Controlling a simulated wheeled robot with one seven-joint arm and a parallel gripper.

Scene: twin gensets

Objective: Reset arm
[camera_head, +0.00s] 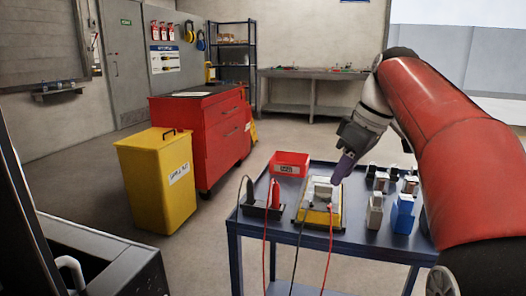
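My gripper (343,167) hangs over the blue-grey cart at the end of my red and grey arm, with its purple fingers pointing down and slightly left. The fingers overlap in this view, so I cannot tell whether they are apart or closed. I see nothing clearly held between them. Below and left of the fingertips, a yellow and grey device (319,213) lies on the cart (340,240). My arm hides part of the cart's right side.
Red and black probes with leads (262,200) stand at the cart's left, and a small red bin (290,163) behind. Several small blocks, including a blue one (403,214), stand at right. A yellow bin (157,180) and red tool cabinet (203,135) stand left; floor between is clear.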

